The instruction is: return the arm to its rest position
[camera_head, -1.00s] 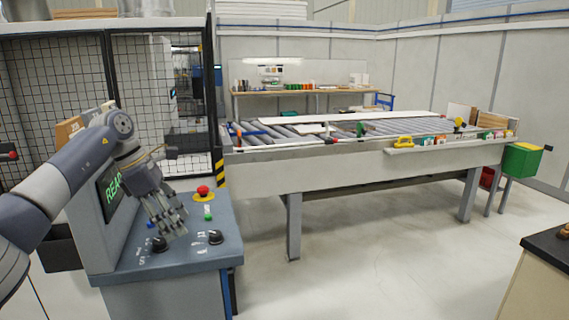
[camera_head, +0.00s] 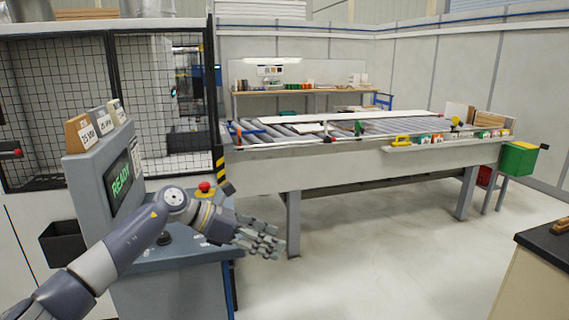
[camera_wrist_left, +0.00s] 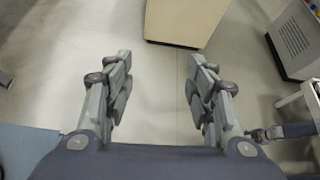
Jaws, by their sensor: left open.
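My left arm comes in from the lower left in the head view, and its gripper (camera_head: 262,238) is at the right edge of the control console (camera_head: 175,282), over the floor. The gripper is open and empty. In the left wrist view its two fingers (camera_wrist_left: 157,100) stand apart with bare floor between them. My right gripper cannot be made out in the head view.
The console has a screen reading READY (camera_head: 121,180) and a red emergency button (camera_head: 204,187). A roller table (camera_head: 330,165) stands behind. A dark-topped cabinet (camera_head: 545,265) is at the right. The floor (camera_head: 380,260) between is clear.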

